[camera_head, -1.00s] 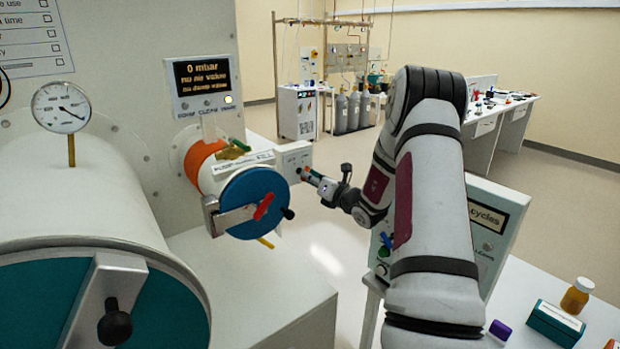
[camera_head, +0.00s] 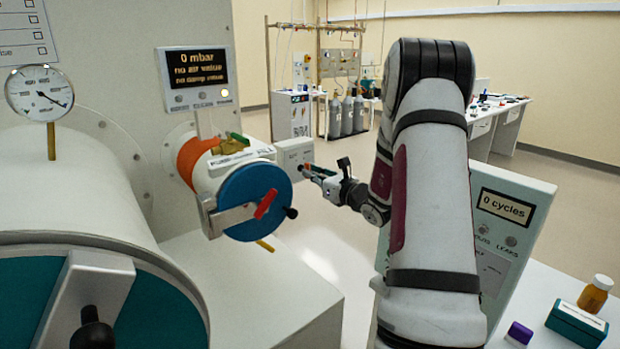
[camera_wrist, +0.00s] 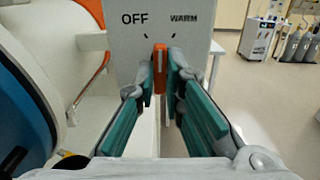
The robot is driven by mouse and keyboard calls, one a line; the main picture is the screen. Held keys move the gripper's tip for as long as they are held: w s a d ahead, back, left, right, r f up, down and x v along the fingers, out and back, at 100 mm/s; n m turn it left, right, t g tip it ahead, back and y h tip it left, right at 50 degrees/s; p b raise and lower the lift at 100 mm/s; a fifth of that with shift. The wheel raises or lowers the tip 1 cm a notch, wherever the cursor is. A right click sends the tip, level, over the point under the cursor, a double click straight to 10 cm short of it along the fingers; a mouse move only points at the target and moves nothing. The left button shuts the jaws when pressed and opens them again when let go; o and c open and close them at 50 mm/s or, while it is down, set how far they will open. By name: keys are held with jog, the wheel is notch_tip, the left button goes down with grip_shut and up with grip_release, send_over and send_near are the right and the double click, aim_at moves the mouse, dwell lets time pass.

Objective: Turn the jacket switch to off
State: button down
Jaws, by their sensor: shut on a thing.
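The jacket switch box (camera_wrist: 185,18) is a pale grey box with OFF at left and WARM at right, each with a tick mark below. Its orange switch lever (camera_wrist: 159,56) stands about upright between the two marks in the wrist view. My gripper (camera_wrist: 163,82) has its teal pads on either side of the lever and is shut on it. In the head view the box (camera_head: 294,154) sits right of the blue round door (camera_head: 250,190), with my gripper (camera_head: 310,172) at its right side. The fingertips are small there, and the lever's lower part is hidden.
A "0 cycles" panel (camera_head: 505,204) stands behind my arm. Open floor lies beyond.

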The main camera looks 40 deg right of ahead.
dwell(0.4)
jog(key=c, duration=1.7)
grip_release()
jog(key=shift+s, duration=0.15)
jog(key=s, duration=1.1)
jog(key=shift+s+a, duration=0.35)
